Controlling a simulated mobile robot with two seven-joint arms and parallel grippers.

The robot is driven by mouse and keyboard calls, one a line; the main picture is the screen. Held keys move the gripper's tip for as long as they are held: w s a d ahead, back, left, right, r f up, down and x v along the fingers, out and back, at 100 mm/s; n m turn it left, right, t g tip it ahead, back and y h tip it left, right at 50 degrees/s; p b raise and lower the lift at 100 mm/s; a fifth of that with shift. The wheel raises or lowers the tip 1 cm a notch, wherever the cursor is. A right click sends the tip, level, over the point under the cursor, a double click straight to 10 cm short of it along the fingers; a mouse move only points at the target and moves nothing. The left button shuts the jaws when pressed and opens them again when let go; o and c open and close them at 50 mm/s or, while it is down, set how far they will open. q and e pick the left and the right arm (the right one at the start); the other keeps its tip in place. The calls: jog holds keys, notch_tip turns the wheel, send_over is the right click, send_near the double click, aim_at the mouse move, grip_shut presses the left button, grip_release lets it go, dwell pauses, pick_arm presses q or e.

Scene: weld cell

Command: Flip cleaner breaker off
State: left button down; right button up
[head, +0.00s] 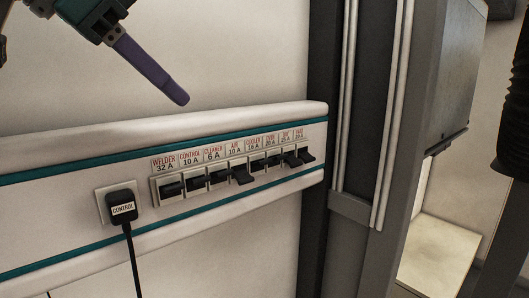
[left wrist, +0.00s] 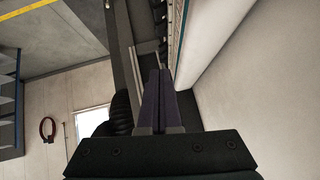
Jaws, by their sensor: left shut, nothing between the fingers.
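The cleaner breaker (head: 218,177) is third from the left in a row of breakers on the wall rail, under the label "CLEANER 6 A". My right gripper is not in view.
A black plug (head: 121,207) labelled "CONTROL" sits in a socket left of the breakers, its cord hanging down. Several more breakers continue to the right. A dark upright post (head: 323,90) with pale pipes (head: 391,110) stands right of the rail. The wall above the rail is bare.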

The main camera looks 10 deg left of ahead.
pick_arm(q)
jog(key=p, duration=0.5)
send_near(231, 169)
jog(key=w+d, duration=0.1)
jog(key=w+d+r, duration=0.1)
jog(key=shift+w+d, duration=0.15)
jog(key=shift+w, duration=0.2)
jog(key=f+p, duration=0.1)
jog(key=f, duration=0.1)
jog(key=w+f+p, duration=0.1)
jog(key=f, duration=0.1)
jog(key=shift+f, duration=0.55)
